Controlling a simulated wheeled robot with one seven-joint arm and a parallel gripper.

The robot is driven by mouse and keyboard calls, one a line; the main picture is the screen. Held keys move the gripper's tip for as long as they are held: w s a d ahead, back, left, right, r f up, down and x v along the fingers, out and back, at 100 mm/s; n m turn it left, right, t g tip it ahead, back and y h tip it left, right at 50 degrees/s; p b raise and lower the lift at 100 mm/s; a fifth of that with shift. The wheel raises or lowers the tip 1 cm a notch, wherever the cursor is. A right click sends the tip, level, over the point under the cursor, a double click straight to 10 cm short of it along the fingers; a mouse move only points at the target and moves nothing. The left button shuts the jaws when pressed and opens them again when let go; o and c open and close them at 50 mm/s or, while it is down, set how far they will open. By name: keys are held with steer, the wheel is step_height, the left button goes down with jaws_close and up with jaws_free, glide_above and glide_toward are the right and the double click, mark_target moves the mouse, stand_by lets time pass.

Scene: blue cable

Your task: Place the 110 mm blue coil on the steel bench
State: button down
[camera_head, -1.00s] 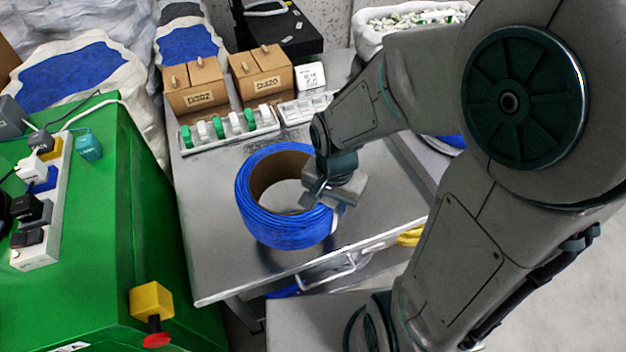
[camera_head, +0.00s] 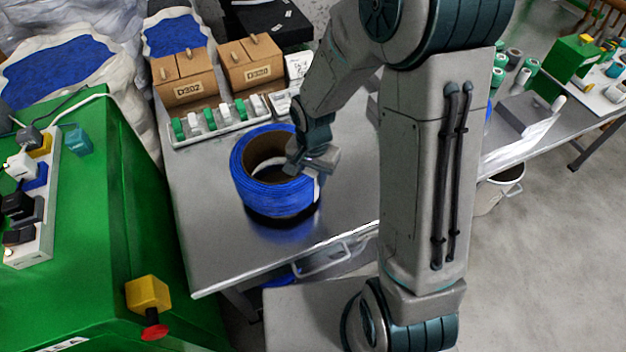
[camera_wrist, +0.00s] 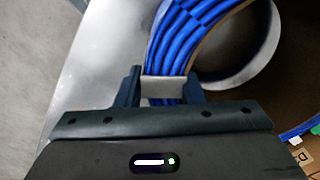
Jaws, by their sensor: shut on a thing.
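The blue coil (camera_head: 277,192) is a thick ring of blue cable with a brown inner core. My gripper (camera_head: 308,160) is shut on the right side of its ring. The coil is at or just above the steel bench (camera_head: 225,255), with a dark shadow and blue reflection under its front edge. I cannot tell for sure whether it touches. In the wrist view the gripper's fingers (camera_wrist: 167,88) straddle the blue cable wall (camera_wrist: 180,50), with the bench behind.
A rack of green and white spools (camera_head: 222,122) and two cardboard boxes (camera_head: 178,82) stand behind the coil. A green cabinet (camera_head: 110,220) with a yellow-and-red button (camera_head: 148,297) is on the left. The bench's front left is clear.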

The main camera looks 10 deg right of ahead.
steer(key=shift+f, duration=1.45)
steer(key=shift+f, duration=0.15)
steer(key=c, duration=1)
jaws_free()
steer(key=shift+o, duration=0.2)
step_height(320, 180, up, 11)
steer(key=shift+r+p, duration=0.15)
steer(key=shift+p, duration=0.25)
steer(key=shift+s+d+r, duration=0.1)
steer(key=shift+r, duration=0.5)
steer(key=s+d+r+n+t, duration=0.2)
steer(key=s+d+r+n, duration=0.4)
steer(key=s+d+r, duration=0.2)
steer(key=s+r, duration=0.2)
steer(key=s, duration=0.2)
steer(key=shift+d+r+t, duration=0.2)
steer(key=shift+d+t, duration=0.05)
steer(key=shift+t, duration=0.15)
